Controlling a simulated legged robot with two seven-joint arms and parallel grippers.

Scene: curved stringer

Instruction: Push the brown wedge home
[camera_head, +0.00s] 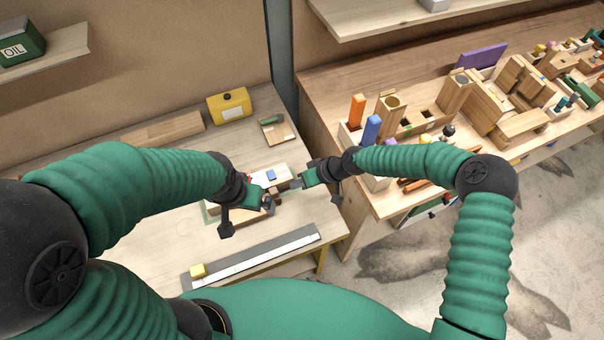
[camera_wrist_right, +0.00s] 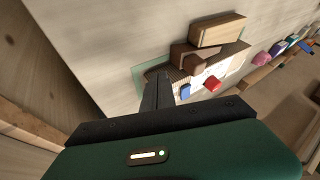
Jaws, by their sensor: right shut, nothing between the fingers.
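My right gripper (camera_head: 297,184) is shut and empty over the work on the left bench. Its closed fingers (camera_wrist_right: 158,88) show in the right wrist view, pointing toward a small assembly on a green mat (camera_wrist_right: 138,78). A brown piece (camera_wrist_right: 188,56), which looks like the wedge, lies there just beyond the fingertips. I cannot tell whether they touch it. A longer wooden block (camera_wrist_right: 218,31) lies behind it. My left gripper (camera_head: 268,205) is at the near side of the same assembly, and its fingers are too small to read. The two grippers hide much of the work in the head view.
A blue block (camera_wrist_right: 185,92) and a red block (camera_wrist_right: 212,84) sit by the assembly. A yellow box (camera_head: 229,106) stands behind. The right bench is crowded with wooden blocks.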

